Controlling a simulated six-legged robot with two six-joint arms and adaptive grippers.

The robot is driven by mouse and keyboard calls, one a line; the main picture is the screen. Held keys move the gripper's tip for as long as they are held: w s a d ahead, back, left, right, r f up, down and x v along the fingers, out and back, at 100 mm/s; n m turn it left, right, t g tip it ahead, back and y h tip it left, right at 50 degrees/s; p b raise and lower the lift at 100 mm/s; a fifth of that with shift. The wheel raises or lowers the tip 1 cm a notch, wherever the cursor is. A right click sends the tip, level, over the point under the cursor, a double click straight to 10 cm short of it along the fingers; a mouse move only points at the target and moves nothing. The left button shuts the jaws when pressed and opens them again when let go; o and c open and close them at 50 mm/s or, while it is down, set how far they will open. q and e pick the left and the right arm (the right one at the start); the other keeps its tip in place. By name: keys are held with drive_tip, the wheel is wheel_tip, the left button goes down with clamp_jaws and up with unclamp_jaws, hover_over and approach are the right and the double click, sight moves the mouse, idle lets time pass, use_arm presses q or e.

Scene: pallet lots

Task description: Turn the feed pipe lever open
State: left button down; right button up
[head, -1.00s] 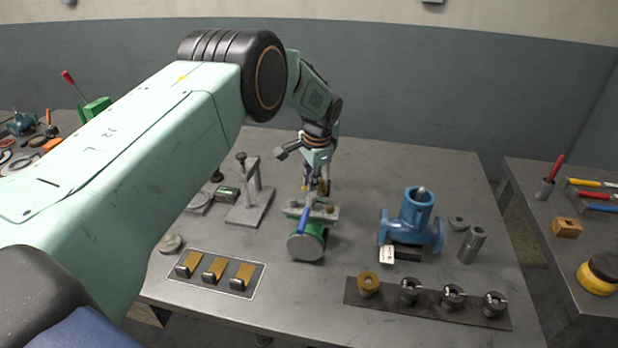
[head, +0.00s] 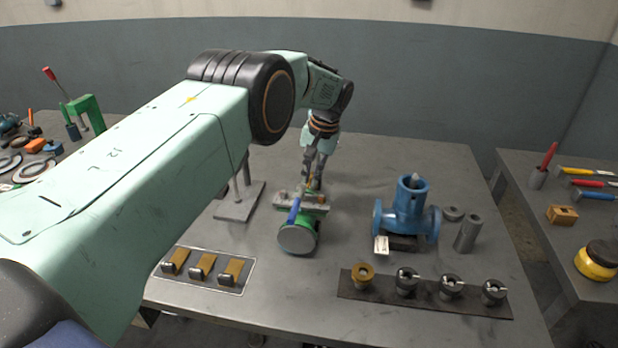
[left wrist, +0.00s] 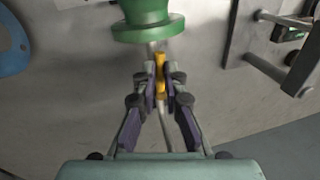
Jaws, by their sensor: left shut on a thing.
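The green pipe (head: 315,229) lies on the bench with its round grey end face (head: 298,238) toward me. The pipe's green flange (left wrist: 148,28) also shows in the left wrist view. My left gripper (head: 314,184) is behind the pipe, pointing down. In the left wrist view its fingertips (left wrist: 160,76) are shut on a narrow yellow piece (left wrist: 160,66), which looks like a lever just off the flange. How it joins the pipe is hidden. My right gripper is out of view.
A blue valve body (head: 409,215) with a white tag stands to the right, near grey cylinders (head: 467,233). A strip (head: 425,298) with several fittings and a plate (head: 240,285) with brass-coloured pieces lie in front. A metal stand (head: 238,207) is left of the pipe.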

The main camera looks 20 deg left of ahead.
use_arm(q)
drive_tip(key=shift+d+f+n, duration=0.1)
drive_tip(key=shift+n, duration=0.3)
drive_tip(key=c, duration=1.4)
unclamp_jaws()
wheel_tip(320, 180, up, 12)
drive_tip(key=d, duration=0.2)
drive_tip(key=shift+w+d, duration=0.15)
drive_tip(key=shift+w, duration=0.15)
